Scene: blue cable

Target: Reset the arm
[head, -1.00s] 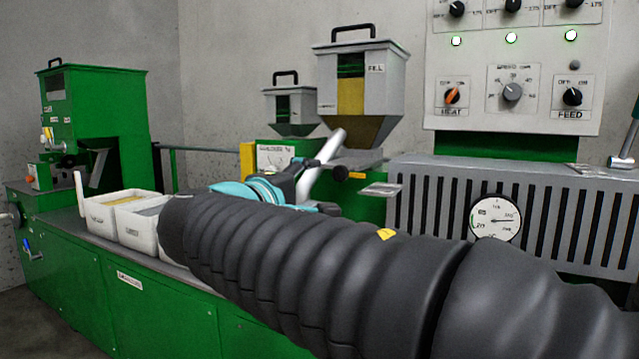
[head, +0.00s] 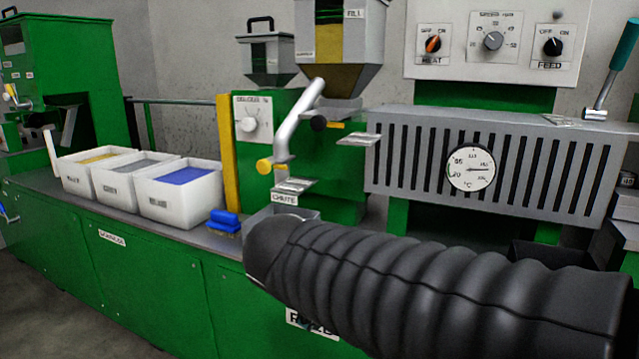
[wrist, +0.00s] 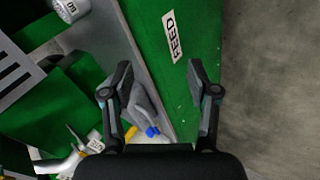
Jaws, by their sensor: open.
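My arm, in a black ribbed sleeve, reaches across the lower right of the head view, and my gripper is hidden there. In the wrist view my gripper (wrist: 160,90) is open, its two dark fingers apart with nothing between them. Below the fingers in the scene are the green machine front with a FEED label (wrist: 173,38) and the grey bench edge. The left finger overlaps a grey container (wrist: 146,108).
White bins (head: 180,192) stand on the bench at left, one holding blue material. Blue pieces (head: 223,221) lie beside them. A chute (head: 290,186), a grey slotted heater box (head: 430,165) with a dial (head: 470,168), and a control panel (head: 490,42) stand behind. Floor is open in front.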

